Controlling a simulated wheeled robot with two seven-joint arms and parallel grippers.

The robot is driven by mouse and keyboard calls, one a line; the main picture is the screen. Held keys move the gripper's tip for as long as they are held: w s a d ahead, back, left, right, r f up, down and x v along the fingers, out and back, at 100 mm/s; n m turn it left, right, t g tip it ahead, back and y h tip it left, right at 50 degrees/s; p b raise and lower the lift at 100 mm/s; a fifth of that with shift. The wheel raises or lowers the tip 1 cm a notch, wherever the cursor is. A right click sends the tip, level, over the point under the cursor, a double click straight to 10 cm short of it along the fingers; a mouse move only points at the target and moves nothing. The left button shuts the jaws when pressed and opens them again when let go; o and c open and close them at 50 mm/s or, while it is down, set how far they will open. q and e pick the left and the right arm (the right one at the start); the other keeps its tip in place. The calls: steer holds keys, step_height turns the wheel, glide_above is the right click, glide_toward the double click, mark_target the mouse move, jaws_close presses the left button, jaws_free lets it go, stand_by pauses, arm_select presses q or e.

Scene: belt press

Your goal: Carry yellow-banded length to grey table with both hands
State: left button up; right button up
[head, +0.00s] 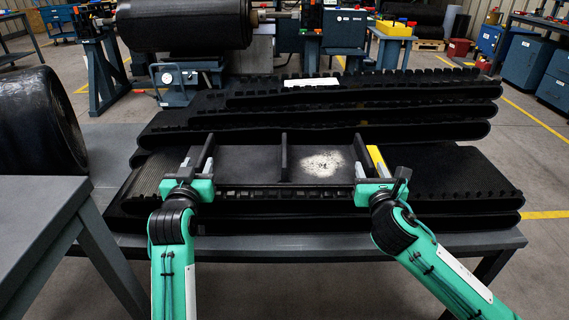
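The yellow-banded length (250,163) is a flat black belt piece with upright cleats, a whitish worn patch and a yellow band (377,158) at its right end. It lies level over the front of a belt stack; I cannot tell whether it touches the belts below. My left gripper (199,162) is at its left end. My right gripper (372,168) is at its right end, beside the band. The fingers straddle the ends, but their closure on it is unclear. A grey table (38,215) stands at the left front, its visible top bare.
Folded black belts (440,175) are stacked on another grey table (440,243) under the length. A large black roll (38,120) stands behind the left table. A machine with a roller (185,25) is behind the stack. Open floor lies to the right.

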mark_target(202, 156)
arm_select(q)
steer(key=shift+w, duration=2.25)
arm_select(e)
steer(key=shift+w, duration=2.25)
arm_select(q)
jaws_close()
arm_select(e)
jaws_close()
arm_select(q)
steer(key=shift+r, duration=0.25)
arm_select(e)
steer(key=shift+r, duration=0.2)
